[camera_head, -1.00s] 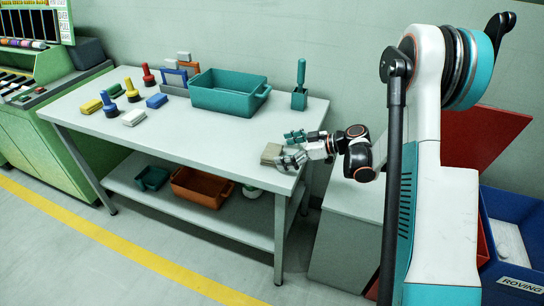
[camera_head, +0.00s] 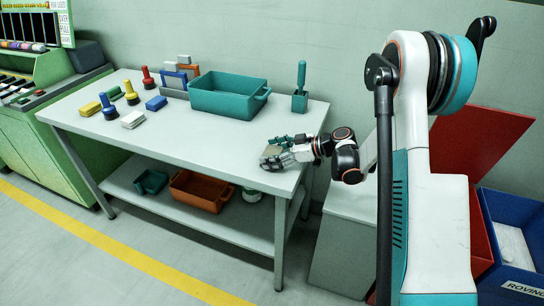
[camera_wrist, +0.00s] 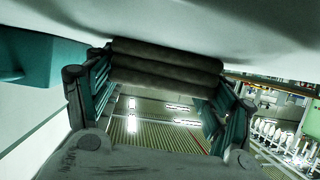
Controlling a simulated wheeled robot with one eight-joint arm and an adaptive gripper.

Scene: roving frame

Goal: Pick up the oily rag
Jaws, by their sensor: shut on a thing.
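The oily rag (camera_head: 270,152) is a small tan-grey folded pad at the right end of the white table. In the wrist view it shows as dark stacked folds (camera_wrist: 165,66) between the two fingers. My gripper (camera_head: 275,154) reaches in from the right and is shut on the rag, one finger on each side of it. The fingers hide part of the rag in the head view. I cannot tell whether the rag still touches the table top.
A teal bin (camera_head: 228,97) stands at the back of the table (camera_head: 190,135). A teal holder with a handled tool (camera_head: 300,90) stands behind my gripper. Brushes and blocks sit at the left. An orange bin (camera_head: 199,190) is on the lower shelf. The middle front of the table is clear.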

